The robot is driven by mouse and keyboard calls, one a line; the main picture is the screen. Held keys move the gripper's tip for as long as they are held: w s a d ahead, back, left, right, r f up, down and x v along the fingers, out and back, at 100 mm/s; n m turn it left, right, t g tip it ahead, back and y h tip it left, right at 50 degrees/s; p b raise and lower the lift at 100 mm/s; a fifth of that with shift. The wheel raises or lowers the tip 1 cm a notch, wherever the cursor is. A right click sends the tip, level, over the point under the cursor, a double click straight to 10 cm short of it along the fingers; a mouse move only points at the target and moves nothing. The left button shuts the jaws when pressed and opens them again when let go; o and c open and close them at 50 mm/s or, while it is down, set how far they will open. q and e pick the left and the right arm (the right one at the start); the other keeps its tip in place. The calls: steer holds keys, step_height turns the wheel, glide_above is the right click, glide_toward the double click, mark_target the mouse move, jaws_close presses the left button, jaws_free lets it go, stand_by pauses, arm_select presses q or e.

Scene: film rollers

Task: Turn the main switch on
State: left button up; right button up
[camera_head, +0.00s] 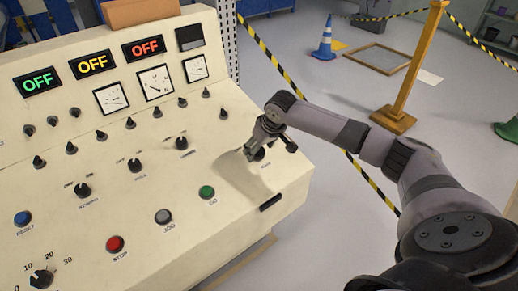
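The cream control panel (130,190) fills the left of the head view. My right gripper (268,150) comes in from the right and hangs over the panel's right side. Its fingers look spread apart. A dark rotary switch (259,156) shows just below and between them, partly hidden by the gripper; its label is too small to read, so I cannot tell for sure that it is the main switch. Whether the fingers touch it is unclear. Three displays read OFF: green (38,82), yellow (93,64) and red (143,48). My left gripper is out of view.
Other knobs, such as one (182,143) to the left, and a green button (207,192) sit near the gripper. A red button (115,244) is lower left. Striped tape (285,75) runs behind my arm past a yellow post (415,70). Open floor lies right.

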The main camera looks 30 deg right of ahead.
steer(key=shift+x, duration=0.9)
steer(key=shift+r, duration=0.1)
steer(key=shift+c, duration=0.2)
steer(key=c, duration=1.1)
steer(key=shift+r+m+p, duration=0.15)
steer(key=shift+m+p, duration=0.25)
steer(key=shift+p, duration=0.45)
steer(key=m+h+p, duration=0.1)
steer(key=m+p, duration=0.6)
steer(key=p, duration=0.2)
steer(key=shift+a+r+m, duration=0.1)
steer(key=shift+a+m, duration=0.05)
steer(key=shift+m, duration=0.25)
steer(key=m+p, duration=0.3)
steer(key=shift+g, duration=0.4)
steer(key=shift+w+f+m+h+p, duration=0.15)
steer(key=shift+m+h+p, duration=0.25)
steer(key=shift+m+p, duration=0.55)
steer(key=shift+m, duration=0.45)
